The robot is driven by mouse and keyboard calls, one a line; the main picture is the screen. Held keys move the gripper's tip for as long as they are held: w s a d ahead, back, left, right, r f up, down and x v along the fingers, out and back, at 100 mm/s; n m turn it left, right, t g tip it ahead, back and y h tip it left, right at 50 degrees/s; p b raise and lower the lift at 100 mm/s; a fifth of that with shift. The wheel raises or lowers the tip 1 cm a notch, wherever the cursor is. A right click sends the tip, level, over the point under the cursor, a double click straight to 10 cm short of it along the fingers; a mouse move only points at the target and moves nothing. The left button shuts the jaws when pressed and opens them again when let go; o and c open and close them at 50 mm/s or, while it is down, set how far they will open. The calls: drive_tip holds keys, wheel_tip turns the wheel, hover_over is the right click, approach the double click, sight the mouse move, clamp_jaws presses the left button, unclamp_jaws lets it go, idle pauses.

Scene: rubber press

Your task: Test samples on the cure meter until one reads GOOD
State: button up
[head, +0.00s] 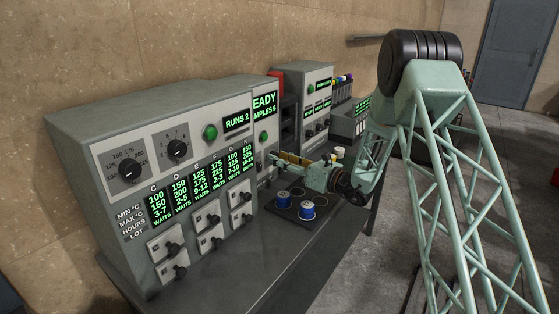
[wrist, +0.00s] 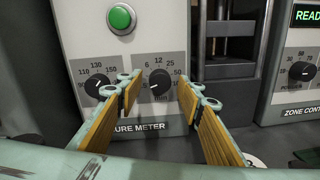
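In the wrist view the cure meter (wrist: 95,40) fills the left half. It has a green button (wrist: 121,18), a left dial (wrist: 98,88) and a right dial (wrist: 160,86). My gripper (wrist: 161,88) is open, with one yellow-padded finger on each side of the right dial; I cannot tell whether either touches it. In the head view my gripper (head: 279,159) is at the panel whose partly cut-off display (head: 264,104) reads "EADY" and "MPLES 5".
A large grey cabinet (head: 95,135) with dials, lot readouts and small drawers stands at the left; its display (head: 236,122) reads "RUNS 2". Another grey machine (head: 310,75) stands behind my gripper. The bench (head: 240,262) in front of the cabinet is clear.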

drive_tip(key=shift+w+a, duration=0.1)
drive_tip(key=shift+a, duration=0.1)
drive_tip(key=c, duration=0.8)
drive_tip(key=shift+c, duration=0.2)
drive_tip(key=shift+r+m+p, duration=0.1)
drive_tip(key=shift+m+p, duration=0.3)
drive_tip(key=shift+p, duration=0.05)
drive_tip(key=shift+m+g+p, duration=0.3)
drive_tip(key=shift+m+p, duration=2.55)
drive_tip(key=shift+m, duration=0.25)
